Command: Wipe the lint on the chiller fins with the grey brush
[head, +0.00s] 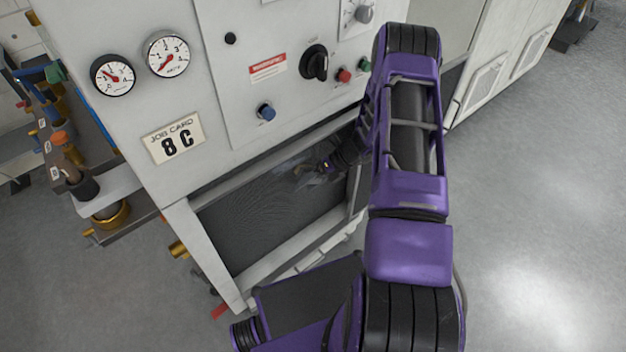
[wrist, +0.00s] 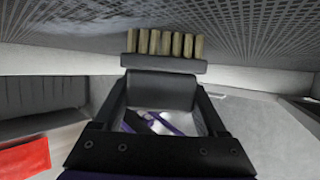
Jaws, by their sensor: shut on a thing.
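The chiller fins (head: 265,215) are a dark, finely lined panel recessed in the low opening of the machine; in the wrist view the fins (wrist: 250,25) show as a grid along the top. My gripper (wrist: 162,90) is shut on the brush (wrist: 165,65), a dark grey bar with a row of several tan bristle tufts pointing toward the fins. The tuft tips overlap the fin surface in the picture; I cannot tell whether they touch. In the head view my gripper (head: 318,172) is at the upper right of the opening, partly behind my arm. A faint pale, hazy patch, possibly lint (head: 292,168), shows beside it.
A pale frame (head: 212,255) borders the opening. Pipes and valves (head: 70,150) stand at left. Open floor (head: 540,210) lies at right.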

